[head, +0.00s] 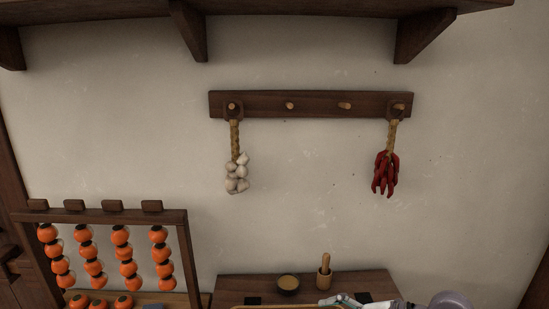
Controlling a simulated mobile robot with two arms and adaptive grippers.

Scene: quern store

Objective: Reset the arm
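Part of my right arm shows at the bottom edge, right of centre, in the head view. Its pale end, which looks like my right gripper (343,300), is low in front of the small table and cut off by the frame. I cannot tell whether it is open or shut, or whether it holds anything. My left gripper is not in view.
A dark peg rail (315,104) on the wall bears a garlic braid (236,178) and a red chilli bunch (385,175). A small table (228,286) carries a bowl (288,284) and a mortar (324,280). A rack (110,215) of orange persimmons stands left. A shelf (280,5) is overhead.

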